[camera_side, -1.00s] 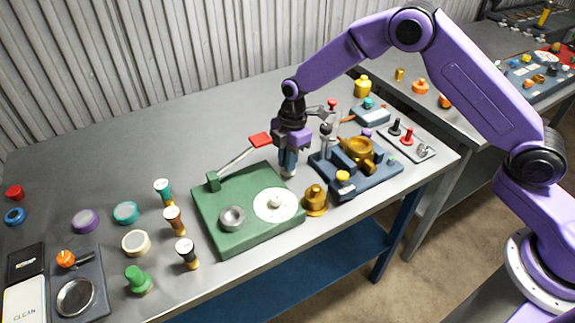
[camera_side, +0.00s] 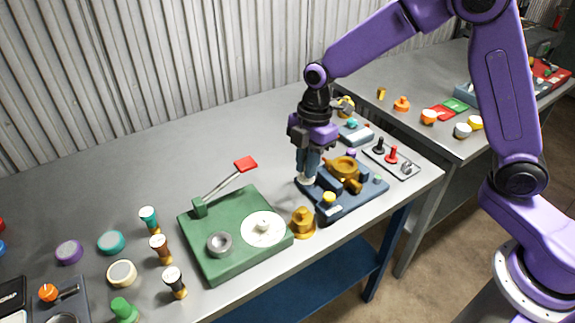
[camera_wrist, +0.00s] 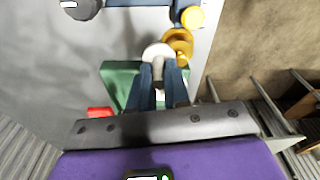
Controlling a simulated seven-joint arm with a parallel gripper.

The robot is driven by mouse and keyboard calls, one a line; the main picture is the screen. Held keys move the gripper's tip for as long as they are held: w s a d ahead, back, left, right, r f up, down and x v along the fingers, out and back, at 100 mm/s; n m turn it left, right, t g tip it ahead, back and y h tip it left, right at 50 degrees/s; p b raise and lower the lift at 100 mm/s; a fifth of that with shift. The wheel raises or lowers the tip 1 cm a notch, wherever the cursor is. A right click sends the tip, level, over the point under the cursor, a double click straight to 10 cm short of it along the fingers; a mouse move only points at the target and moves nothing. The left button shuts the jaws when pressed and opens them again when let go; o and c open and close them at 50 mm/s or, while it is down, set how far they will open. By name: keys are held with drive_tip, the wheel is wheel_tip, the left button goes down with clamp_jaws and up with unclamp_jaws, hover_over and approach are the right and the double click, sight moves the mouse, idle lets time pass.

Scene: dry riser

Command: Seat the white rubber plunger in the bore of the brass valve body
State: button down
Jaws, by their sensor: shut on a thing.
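My gripper (camera_side: 306,176) points down at the left edge of the blue fixture. Its fingers are shut on the white rubber plunger (camera_wrist: 157,52), whose pale end shows between and beyond the fingertips in the wrist view. In the side view only a small pale part of the plunger (camera_side: 306,181) shows below the fingers. The brass valve body (camera_side: 346,167) sits in the blue fixture (camera_side: 350,203), to the right of my gripper. The plunger is apart from the valve body, and the inside of the bore cannot be made out.
A green board (camera_side: 205,262) with a red-tipped lever (camera_side: 245,163) stands left of the fixture. A loose brass piece (camera_side: 303,223) stands between them, near the front edge. A yellow knob (camera_side: 329,199) rises from the fixture's front. A tray (camera_side: 408,168) with several levers lies right.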

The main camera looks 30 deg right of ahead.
drive_tip(key=s+d+r, duration=0.4)
drive_tip(key=s+d, duration=0.2)
drive_tip(key=d, duration=0.1)
drive_tip(key=s+d+r, duration=0.5)
drive_tip(key=s+d, duration=0.1)
drive_tip(key=d, duration=0.2)
hover_over(343, 169)
drive_tip(key=f, duration=0.6)
drive_tip(key=s+f, duration=0.1)
drive_tip(key=f, duration=0.2)
drive_tip(key=shift+d, duration=0.3)
drive_tip(key=shift+w+f, duration=0.5)
drive_tip(key=shift+f, duration=1.55)
drive_tip(key=shift+f, duration=0.15)
drive_tip(key=c, duration=1.1)
unclamp_jaws()
